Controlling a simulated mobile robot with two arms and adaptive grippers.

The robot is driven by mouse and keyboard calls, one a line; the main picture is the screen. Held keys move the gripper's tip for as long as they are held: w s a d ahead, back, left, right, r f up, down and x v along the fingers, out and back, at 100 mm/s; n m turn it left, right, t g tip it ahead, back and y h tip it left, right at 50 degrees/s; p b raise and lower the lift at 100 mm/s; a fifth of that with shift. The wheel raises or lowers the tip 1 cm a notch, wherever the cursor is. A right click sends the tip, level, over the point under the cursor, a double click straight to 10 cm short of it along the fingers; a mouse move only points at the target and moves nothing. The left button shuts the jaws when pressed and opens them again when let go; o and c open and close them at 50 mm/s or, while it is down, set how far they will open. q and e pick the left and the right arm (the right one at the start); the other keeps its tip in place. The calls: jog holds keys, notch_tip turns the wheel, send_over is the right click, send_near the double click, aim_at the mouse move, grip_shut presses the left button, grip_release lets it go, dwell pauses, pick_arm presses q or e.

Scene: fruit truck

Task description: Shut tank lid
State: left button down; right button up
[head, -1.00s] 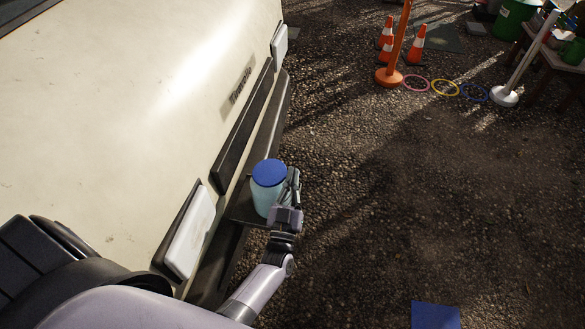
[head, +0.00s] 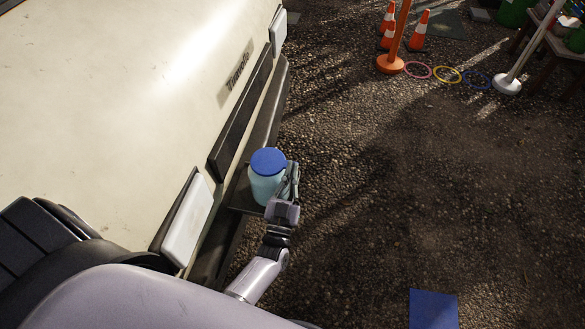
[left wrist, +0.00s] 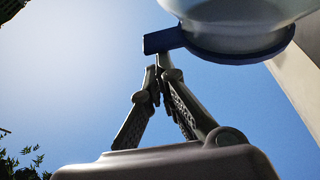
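A pale blue tank (head: 265,187) with a round, darker blue lid (head: 268,160) stands upright at the rear of the cream vehicle in the head view. The lid lies across the tank's top; I cannot tell whether it is fully seated. My left gripper (head: 292,170) is close against the tank's right side. In the left wrist view, my left gripper's fingers (left wrist: 158,75) meet near their tips with nothing visible between them. They are just below a blue tab (left wrist: 163,41) beside the tank's blue rim (left wrist: 235,52). I cannot tell whether they touch it. My right gripper is not in view.
The tank stands on a dark ledge (head: 243,198) by the vehicle's bumper (head: 268,105). The cream vehicle body (head: 130,110) fills the left. Open gravel lies to the right, with a blue mat (head: 433,309). Cones (head: 418,32), rings and posts stand farther back.

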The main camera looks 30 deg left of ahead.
pick_arm(q)
jog(key=v, duration=1.1)
jog(key=s+d+f+m+g+h+p, duration=0.1)
jog(key=s+d+f+m+g+h, duration=0.3)
jog(key=f, duration=0.7)
jog(key=s+a+f+g+h+p, duration=0.15)
jog(key=s+f+g, duration=0.4)
jog(key=f, duration=0.65)
jog(key=s+a+f+g, duration=0.2)
jog(key=s+f+g, duration=0.1)
jog(key=s, duration=0.4)
jog(key=s+a+f+g+p, duration=0.1)
jog(key=s+f+g, duration=0.3)
jog(key=s, duration=0.4)
jog(key=s+a+f+g+p, duration=0.1)
jog(key=s+a+f+g, duration=0.2)
jog(key=s, duration=0.4)
jog(key=shift+s+f+m+g, duration=0.15)
jog(key=shift+f+m+g, duration=0.15)
jog(key=shift+f+g, duration=0.15)
jog(key=shift+y, duration=0.25)
